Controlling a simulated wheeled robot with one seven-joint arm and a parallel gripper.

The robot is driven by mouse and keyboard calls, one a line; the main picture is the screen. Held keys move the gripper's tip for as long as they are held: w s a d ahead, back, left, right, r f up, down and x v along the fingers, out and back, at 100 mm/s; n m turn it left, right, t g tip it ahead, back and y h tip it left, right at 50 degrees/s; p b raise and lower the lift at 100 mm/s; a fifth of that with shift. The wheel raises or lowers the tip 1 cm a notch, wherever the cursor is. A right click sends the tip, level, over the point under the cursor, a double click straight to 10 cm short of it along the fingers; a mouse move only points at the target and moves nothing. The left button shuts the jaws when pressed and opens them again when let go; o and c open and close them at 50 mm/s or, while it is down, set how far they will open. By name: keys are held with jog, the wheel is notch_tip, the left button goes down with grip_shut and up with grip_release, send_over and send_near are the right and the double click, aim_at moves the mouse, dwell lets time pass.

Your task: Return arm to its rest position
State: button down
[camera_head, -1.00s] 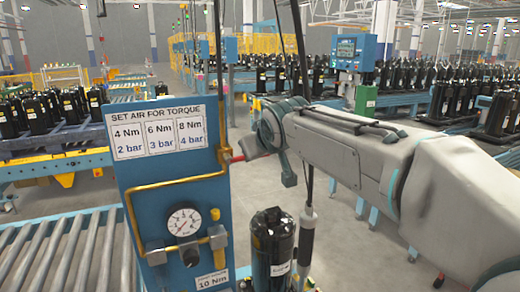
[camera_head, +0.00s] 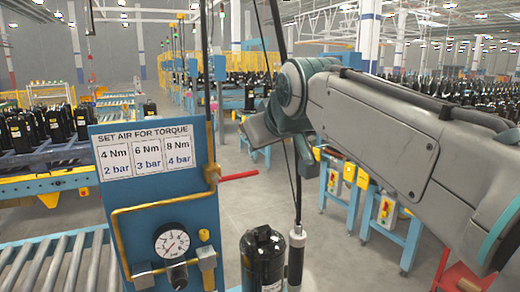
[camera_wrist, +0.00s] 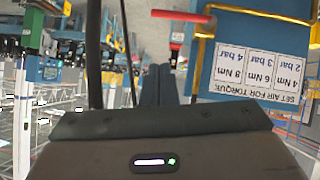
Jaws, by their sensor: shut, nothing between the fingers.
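My grey arm (camera_head: 400,135) reaches in from the right of the head view, its elbow bent near the middle and raised above the floor. My gripper is not clearly seen in the head view. In the wrist view the two dark fingers of my gripper (camera_wrist: 158,84) lie side by side, shut and empty. The blue torque panel (camera_head: 150,205) stands to the left of the arm in the head view. Its sign (camera_wrist: 260,70) shows upside down at the right of the wrist view, apart from the fingers.
A red handle (camera_head: 240,175) sticks out from the panel's right side. A black compressor (camera_head: 263,258) stands beside a hanging tool (camera_head: 296,255) on a cable. A roller conveyor (camera_head: 60,262) is at left. Blue stands (camera_head: 400,235) are behind the arm. Open floor lies between.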

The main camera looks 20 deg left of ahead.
jog(key=shift+d, duration=0.1)
jog(key=s+d+f+m+g+h, duration=0.1)
jog(key=d+f+m+h, duration=0.25)
jog(key=d+f, duration=0.85)
jog(key=s+d+f+m+g+h, duration=0.1)
jog(key=s+d+f+m+g, duration=0.1)
jog(key=s+d+f, duration=0.6)
jog(key=s+d+f+m+g+h, duration=0.2)
jog(key=s+d+f+m, duration=0.3)
jog(key=s+d+f, duration=0.3)
jog(key=d+f, duration=0.3)
jog(key=d, duration=0.2)
jog(key=shift+s+f+g, duration=0.15)
jog(key=shift+f+g, duration=0.2)
jog(key=shift+g, duration=0.05)
jog(key=shift+a, duration=0.1)
